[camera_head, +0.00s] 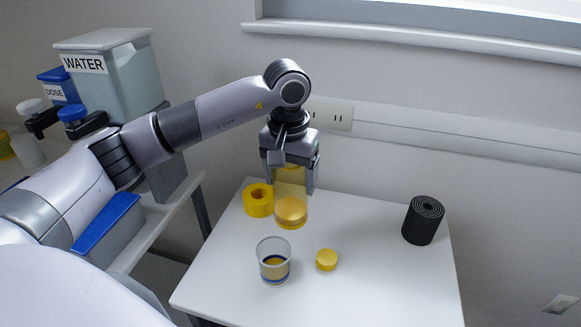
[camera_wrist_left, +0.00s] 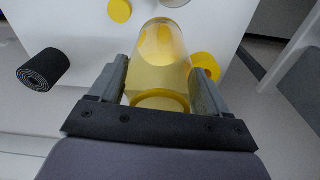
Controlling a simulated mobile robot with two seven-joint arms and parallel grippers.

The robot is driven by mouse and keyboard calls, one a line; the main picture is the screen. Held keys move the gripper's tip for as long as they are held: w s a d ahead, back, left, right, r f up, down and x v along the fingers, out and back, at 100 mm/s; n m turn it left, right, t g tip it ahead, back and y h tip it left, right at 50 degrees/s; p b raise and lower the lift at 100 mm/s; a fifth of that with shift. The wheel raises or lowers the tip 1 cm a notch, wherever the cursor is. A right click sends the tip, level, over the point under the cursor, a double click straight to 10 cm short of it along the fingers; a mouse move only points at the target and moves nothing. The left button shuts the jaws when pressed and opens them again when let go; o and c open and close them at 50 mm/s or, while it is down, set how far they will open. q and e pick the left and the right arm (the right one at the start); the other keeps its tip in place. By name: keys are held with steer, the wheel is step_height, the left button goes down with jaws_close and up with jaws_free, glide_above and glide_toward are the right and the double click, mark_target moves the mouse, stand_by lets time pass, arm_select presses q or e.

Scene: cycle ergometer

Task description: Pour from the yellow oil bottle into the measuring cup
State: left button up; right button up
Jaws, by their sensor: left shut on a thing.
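My left gripper (camera_head: 289,182) points down and is shut on the clear yellow oil bottle (camera_head: 291,210), a finger on each side of its upper part. The bottle looks upright, with yellow oil low in it; I cannot tell whether its base touches the table. In the left wrist view the bottle (camera_wrist_left: 158,70) lies between the fingers (camera_wrist_left: 160,88), its yellow ring nearest the palm. The clear measuring cup (camera_head: 273,262) stands on the table in front of the bottle, with amber liquid and a blue band low on it. My right gripper is not in view.
A yellow cap (camera_head: 327,260) lies right of the cup. A yellow ring-shaped roll (camera_head: 258,200) sits close left of the bottle. A black rolled mat (camera_head: 423,220) stands at the right of the white table (camera_head: 370,290). A WATER container (camera_head: 118,75) stands on the left shelf.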

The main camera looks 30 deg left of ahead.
arm_select(q)
steer(key=shift+r, duration=0.1)
steer(key=shift+r, duration=2.45)
steer(key=shift+s, duration=0.15)
